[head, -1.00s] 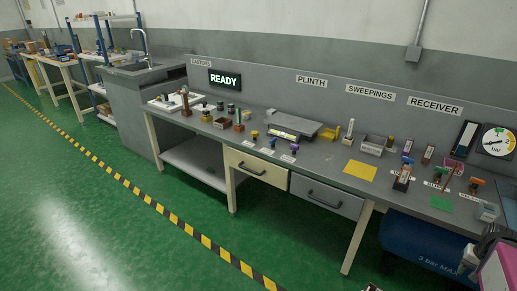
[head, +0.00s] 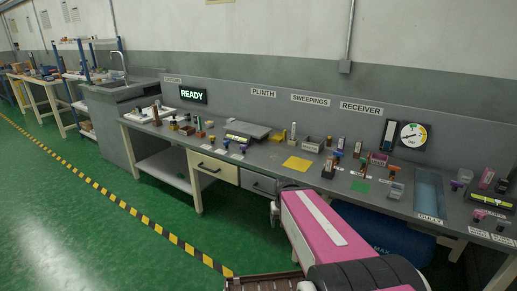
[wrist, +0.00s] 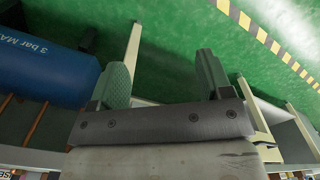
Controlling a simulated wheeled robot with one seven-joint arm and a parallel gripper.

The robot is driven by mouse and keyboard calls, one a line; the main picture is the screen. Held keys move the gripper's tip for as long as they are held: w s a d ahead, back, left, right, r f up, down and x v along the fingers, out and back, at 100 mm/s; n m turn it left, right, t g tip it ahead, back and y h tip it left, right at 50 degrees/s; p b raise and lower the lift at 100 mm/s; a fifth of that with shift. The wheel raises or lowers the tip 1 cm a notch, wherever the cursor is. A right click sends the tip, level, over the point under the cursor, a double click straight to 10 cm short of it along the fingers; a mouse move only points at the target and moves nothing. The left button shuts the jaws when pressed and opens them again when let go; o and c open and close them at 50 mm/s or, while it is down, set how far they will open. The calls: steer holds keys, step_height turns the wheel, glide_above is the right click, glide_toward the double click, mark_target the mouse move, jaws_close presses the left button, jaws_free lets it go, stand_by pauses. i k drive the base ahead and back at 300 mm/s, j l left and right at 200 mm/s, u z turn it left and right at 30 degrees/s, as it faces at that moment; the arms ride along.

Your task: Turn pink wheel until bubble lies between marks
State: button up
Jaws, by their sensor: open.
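At the right end of the bench in the head view, a dark level-like device (head: 490,200) carries a bright yellow-green strip. Small pink knobs, one of them a pink wheel (head: 479,215), stand just in front of it, near labels. The bubble and marks are too small to make out. In the wrist view my gripper (wrist: 162,72) is open and empty, its two green-grey fingers apart above the floor. It is away from the wheel, which does not show in the wrist view.
A purple knob (head: 457,185) and a blue-grey tray (head: 429,195) are left of the device. A second device with a yellow strip (head: 240,137) stands further left, behind small knobs. A blue tank (wrist: 45,70) is under the bench. The green floor in front is clear.

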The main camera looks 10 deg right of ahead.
mark_target(479, 214)
steer(key=z, duration=2.3)
steer(key=k, duration=0.5)
steer(key=i, duration=0.5)
